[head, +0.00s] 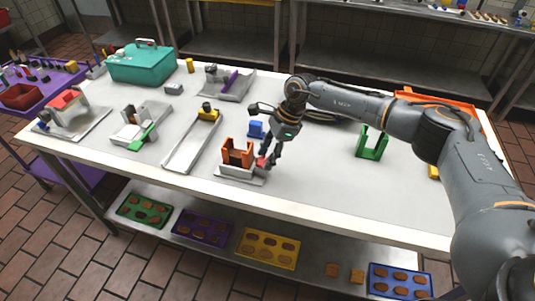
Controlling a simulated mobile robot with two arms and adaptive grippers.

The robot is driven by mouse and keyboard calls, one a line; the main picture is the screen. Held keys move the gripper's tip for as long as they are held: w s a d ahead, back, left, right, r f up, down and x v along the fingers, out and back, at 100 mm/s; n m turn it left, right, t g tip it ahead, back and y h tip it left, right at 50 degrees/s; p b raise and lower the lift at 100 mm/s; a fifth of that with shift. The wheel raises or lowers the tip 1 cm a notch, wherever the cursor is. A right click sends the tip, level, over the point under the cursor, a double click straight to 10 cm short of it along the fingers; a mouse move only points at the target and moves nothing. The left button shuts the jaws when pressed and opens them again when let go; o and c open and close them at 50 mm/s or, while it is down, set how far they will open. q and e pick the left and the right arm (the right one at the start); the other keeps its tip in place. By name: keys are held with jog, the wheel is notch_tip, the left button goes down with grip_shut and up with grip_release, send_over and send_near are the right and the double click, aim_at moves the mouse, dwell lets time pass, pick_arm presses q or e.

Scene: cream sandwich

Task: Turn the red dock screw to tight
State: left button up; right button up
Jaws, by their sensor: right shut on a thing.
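The red dock screw (261,162) shows as a small red piece at the right side of an orange dock (238,154). The dock stands on a light grey base plate (226,171) near the front edge of the table. My right gripper (267,160) reaches down from above and is shut on the red screw. Its fingers cover part of the screw, so I cannot tell how far it is turned. My left gripper is not in view.
A small blue block (256,129) stands just behind the gripper. A green U-shaped holder (372,143) stands to the right. A teal box (141,66) is at the back left. The front right tabletop is clear.

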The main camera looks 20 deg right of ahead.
jog(key=shift+s+m, duration=0.1)
jog(key=shift+m, duration=0.5)
jog(key=m+t, duration=0.1)
jog(key=m, duration=0.2)
jog(key=shift+s+t, duration=0.15)
jog(key=shift+t, duration=0.15)
jog(key=m+b, duration=0.1)
jog(key=m, duration=0.1)
jog(key=m+t+h+b, duration=0.1)
jog(key=shift+s+a+f+m, duration=0.15)
jog(key=shift+m, duration=0.25)
jog(key=shift+f+m+t+h+b, duration=0.1)
jog(key=shift+m+t+h+b, duration=0.4)
jog(key=shift+m, duration=0.4)
jog(key=m+b, duration=0.1)
jog(key=m+h+b, duration=0.1)
jog(key=m+b, duration=0.2)
jog(key=shift+s+a+m+t+b, duration=0.1)
jog(key=shift+a+m+t+b, duration=0.15)
jog(key=shift+m+t+b, duration=0.05)
jog(key=shift+a+m+h+b, duration=0.15)
jog(key=shift+m+h+b, duration=0.85)
jog(key=shift+m+b, duration=0.9)
jog(key=shift+r, duration=0.2)
